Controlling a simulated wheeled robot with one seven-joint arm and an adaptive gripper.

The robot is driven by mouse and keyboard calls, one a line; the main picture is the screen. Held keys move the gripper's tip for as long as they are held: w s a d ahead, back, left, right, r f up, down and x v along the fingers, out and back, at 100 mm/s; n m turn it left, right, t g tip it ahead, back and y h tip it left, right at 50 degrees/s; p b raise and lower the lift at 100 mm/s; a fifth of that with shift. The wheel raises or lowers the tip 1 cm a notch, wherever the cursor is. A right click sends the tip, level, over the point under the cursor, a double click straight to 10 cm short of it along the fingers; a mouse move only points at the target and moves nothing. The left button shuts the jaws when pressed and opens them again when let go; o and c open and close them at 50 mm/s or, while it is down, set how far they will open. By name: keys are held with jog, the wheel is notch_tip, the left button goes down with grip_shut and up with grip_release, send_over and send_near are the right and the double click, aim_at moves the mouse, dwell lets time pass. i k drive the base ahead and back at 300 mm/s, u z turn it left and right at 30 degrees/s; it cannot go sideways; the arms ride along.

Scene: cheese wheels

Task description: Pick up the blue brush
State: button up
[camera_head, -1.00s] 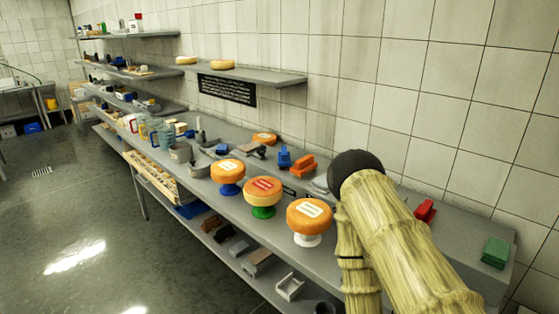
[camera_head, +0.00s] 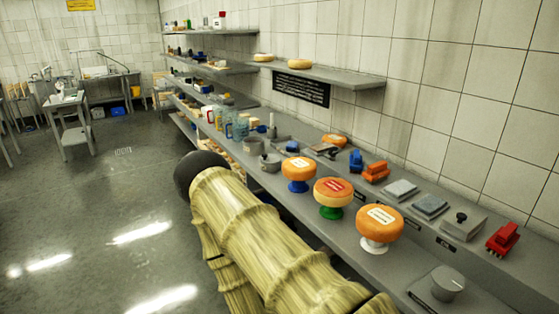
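A small blue object (camera_head: 356,160), which looks like the blue brush, stands on the grey counter (camera_head: 345,243) near the wall. It sits just left of a similar orange one (camera_head: 376,171) and behind the cheese wheels. Nothing covers it, but it is too small to see in detail. My arm, with pale bamboo-like links and a dark round joint, crosses the lower middle of the view, left of the cheese stands. My gripper is not in view, so I cannot see whether it is open or shut.
Three cheese wheels on stands, blue (camera_head: 298,172), green (camera_head: 333,196) and white (camera_head: 379,228), line the counter's front. Right of the orange object lie grey blocks (camera_head: 430,206) and a red brush-like object (camera_head: 503,238). A wall shelf (camera_head: 335,78) hangs above. Open floor (camera_head: 95,215) lies left.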

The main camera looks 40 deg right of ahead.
aim_at(355, 162)
jog(key=u, duration=0.6)
jog(key=i, duration=1.05)
jog(key=z, duration=2.1)
